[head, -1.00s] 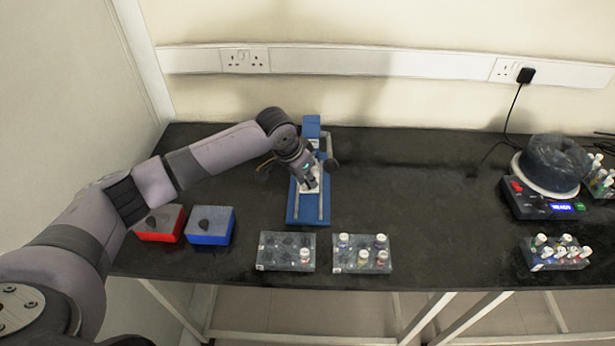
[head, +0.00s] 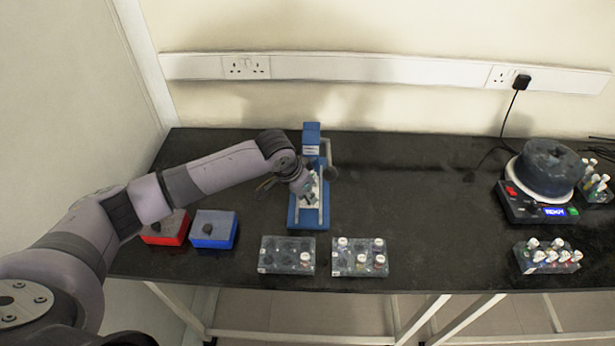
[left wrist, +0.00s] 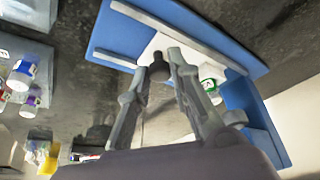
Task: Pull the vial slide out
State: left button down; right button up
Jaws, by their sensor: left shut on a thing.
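The blue slide station (head: 296,216) stands on the black bench with two pale rails along it and a blue block at its back. The white vial slide (head: 319,180) lies between the rails; it also shows in the left wrist view (left wrist: 157,45). My left gripper (head: 311,201) is over the front part of the station. In the left wrist view its fingers (left wrist: 167,72) are shut on the dark knob (left wrist: 158,67) of the slide. A green-marked white vial (left wrist: 208,84) shows behind one finger. The fingers hide part of the slide. My right gripper is not in view.
Two vial racks (head: 287,255) (head: 361,257) stand in front of the station near the bench's front edge. A red box (head: 166,228) and a blue box (head: 213,229) are to the left. A round device (head: 540,190) and more racks are far right. The bench middle is clear.

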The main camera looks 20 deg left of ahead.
pick_arm(q)
jog(key=s+p, duration=0.1)
jog(key=s, duration=0.1)
jog(key=s+d+p, duration=0.1)
jog(key=s, duration=0.1)
jog(key=shift+s+d+r+p, duration=0.2)
jog(key=shift+s+p, duration=0.1)
jog(key=shift+p, duration=0.1)
jog(key=shift+s+d+f, duration=0.1)
jog(key=shift+s, duration=0.15)
jog(key=shift+f, duration=0.2)
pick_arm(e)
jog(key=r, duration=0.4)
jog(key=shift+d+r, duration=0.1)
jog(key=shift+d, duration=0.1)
pick_arm(q)
jog(key=c, duration=1.5)
grip_release()
jog(key=shift+s+r, duration=0.1)
jog(key=shift+o, duration=0.2)
jog(key=shift+r, duration=0.15)
jog(key=v, duration=1.1)
jog(key=shift+r, duration=0.3)
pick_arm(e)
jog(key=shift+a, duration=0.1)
